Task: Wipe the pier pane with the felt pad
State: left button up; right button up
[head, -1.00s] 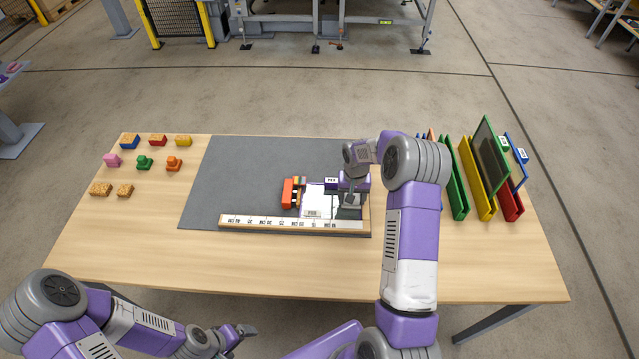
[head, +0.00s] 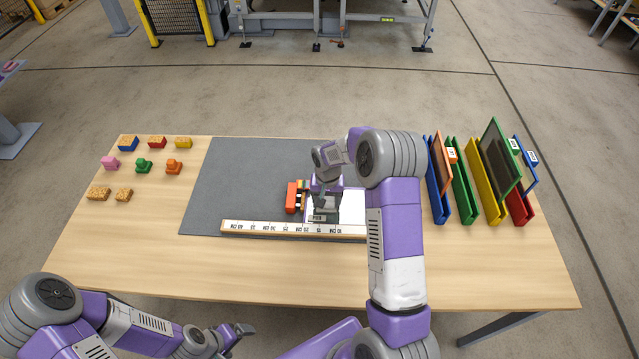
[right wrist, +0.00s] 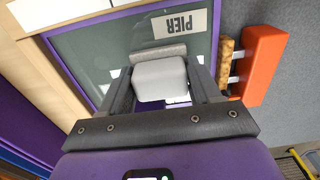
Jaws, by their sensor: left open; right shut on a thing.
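The pier pane lies flat on the grey mat with its PIER label showing (right wrist: 180,24); it has a purple frame (right wrist: 75,60) and dark, reflecting glass. In the head view the pane (head: 352,207) is partly covered by my right arm. My right gripper (head: 326,208) is over the pane's left part, shut on the grey felt pad (right wrist: 160,80). The pad's textured lower part shows beside the label and appears to be on the glass; exact contact is hidden. My left gripper (head: 240,332) is open and empty, in front of the table.
An orange-red block with pale pins (head: 292,197) stands at the pane's left. A marked ruler strip (head: 290,230) runs along its front. Several coloured blocks and knobbed pads (head: 144,163) sit at the table's left. Coloured racks (head: 478,180) with panes stand at the right.

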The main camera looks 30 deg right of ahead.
jog(key=shift+w+a, duration=0.2)
jog(key=shift+a, duration=0.25)
jog(key=shift+w+a+r, duration=0.1)
jog(key=shift+w+a, duration=0.05)
jog(key=shift+a, duration=0.05)
notch_tip(320, 180, up, 4)
jog(key=shift+r+p, duration=0.1)
jog(key=shift+p, duration=1.1)
jog(key=shift+r+p, duration=0.5)
jog(key=shift+r, duration=0.15)
jog(key=shift+r+p, duration=0.75)
jog(key=shift+r, duration=0.45)
